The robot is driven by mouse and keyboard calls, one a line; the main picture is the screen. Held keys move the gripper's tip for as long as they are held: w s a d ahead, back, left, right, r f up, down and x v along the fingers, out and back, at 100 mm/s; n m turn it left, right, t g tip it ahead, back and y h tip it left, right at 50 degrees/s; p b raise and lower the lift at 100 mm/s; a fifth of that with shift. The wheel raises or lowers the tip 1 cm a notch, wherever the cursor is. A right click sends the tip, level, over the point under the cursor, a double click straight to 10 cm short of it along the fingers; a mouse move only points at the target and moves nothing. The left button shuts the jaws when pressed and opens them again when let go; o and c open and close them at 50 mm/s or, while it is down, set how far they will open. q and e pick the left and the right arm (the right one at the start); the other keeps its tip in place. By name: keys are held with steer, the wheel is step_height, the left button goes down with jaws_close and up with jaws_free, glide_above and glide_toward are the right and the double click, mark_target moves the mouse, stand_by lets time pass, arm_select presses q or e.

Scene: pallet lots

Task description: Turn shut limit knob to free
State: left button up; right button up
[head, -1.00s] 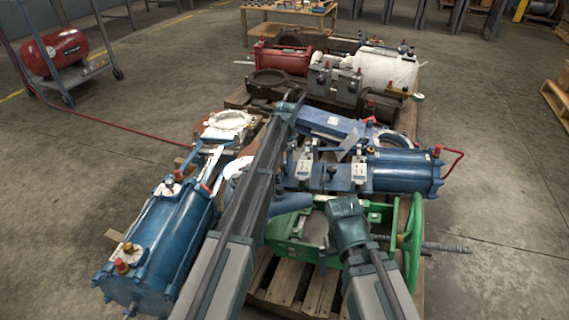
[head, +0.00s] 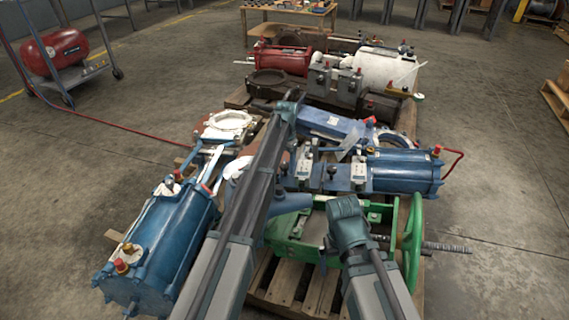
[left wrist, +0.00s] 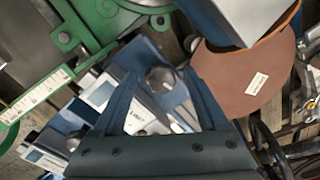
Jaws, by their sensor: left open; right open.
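A blue valve actuator (head: 405,170) lies across the pallet, with a blue yoke carrying white-labelled blocks to its left. A small dark knob (head: 332,171) stands on the yoke; I cannot tell whether it is the limit knob, and its setting is unreadable. My left arm crosses the middle of the head view and hides part of the yoke. In the left wrist view my left gripper (left wrist: 162,73) is open and empty, with blue parts and a round grey piece beyond its fingers. My right gripper (head: 346,210) is above the green actuator (head: 290,245); its fingers are not distinct.
Another blue cylinder (head: 165,245) lies at the left. A brown disc (left wrist: 245,80) is close to my left gripper. A green handwheel (head: 412,240) stands at the right. Red (head: 282,58) and white (head: 385,72) cylinders lie at the back. Open floor surrounds the pallet.

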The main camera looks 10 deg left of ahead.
mark_target(285, 165)
arm_select(q)
steer(key=shift+r, duration=0.1)
step_height(285, 165, up, 14)
steer(key=p, duration=1.3)
steer(key=shift+d+f+p, duration=0.2)
steer(key=shift+p, duration=0.15)
steer(key=shift+a, duration=0.1)
